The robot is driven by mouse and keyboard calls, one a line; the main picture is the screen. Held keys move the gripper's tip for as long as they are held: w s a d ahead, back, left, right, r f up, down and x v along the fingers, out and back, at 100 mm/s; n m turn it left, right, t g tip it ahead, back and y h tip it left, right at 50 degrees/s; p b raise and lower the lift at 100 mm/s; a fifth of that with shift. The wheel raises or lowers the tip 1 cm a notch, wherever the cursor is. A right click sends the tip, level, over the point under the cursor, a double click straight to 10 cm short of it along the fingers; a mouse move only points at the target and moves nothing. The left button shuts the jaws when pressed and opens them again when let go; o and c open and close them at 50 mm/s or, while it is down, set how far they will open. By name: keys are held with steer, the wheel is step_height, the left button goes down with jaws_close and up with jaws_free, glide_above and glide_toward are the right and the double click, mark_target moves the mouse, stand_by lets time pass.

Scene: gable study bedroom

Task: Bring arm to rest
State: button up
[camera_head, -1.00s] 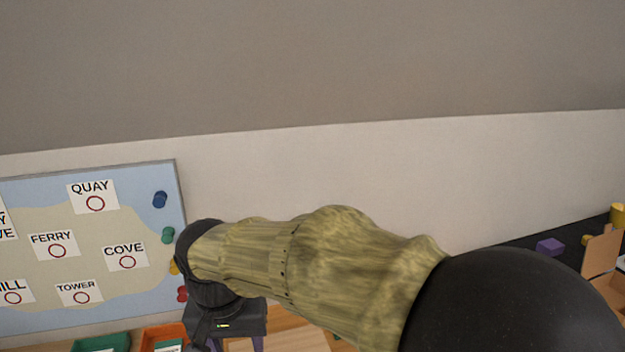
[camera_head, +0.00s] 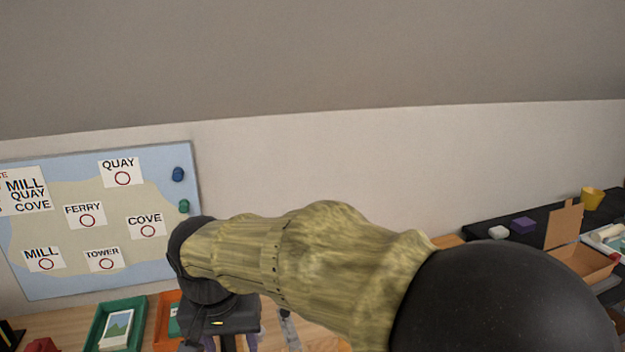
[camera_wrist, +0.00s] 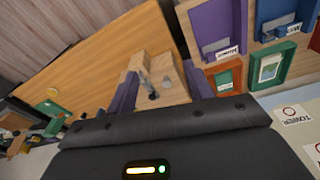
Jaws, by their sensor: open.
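My arm reaches across the head view from the lower right, with a green-brown sleeve and a black joint. My gripper (camera_head: 230,344) hangs at its left end over the desk, mostly cut off by the bottom edge. In the wrist view, my gripper (camera_wrist: 160,80) shows its two purple fingers spread apart, so it is open. A light wooden piece with dark metal parts (camera_wrist: 163,80) shows between the fingers; I cannot tell how far below them it lies. I see nothing held.
A map board (camera_head: 95,220) with name cards stands against the wall. A green tray (camera_head: 98,325) with a picture card and an orange tray (camera_head: 165,325) lie left of my gripper. An open cardboard box (camera_head: 580,262), purple block (camera_head: 523,225) and yellow cup (camera_head: 592,198) are at the right.

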steer(key=w+d+p, duration=0.3)
steer(key=d+p, duration=0.5)
steer(key=d, duration=0.9)
steer(key=s+d+m+t+p, duration=0.1)
steer(key=s+d+p, duration=0.3)
steer(key=d, duration=0.7)
steer(key=shift+s+d+f, duration=0.15)
steer(key=shift+f, duration=0.3)
steer(key=shift+c, duration=0.4)
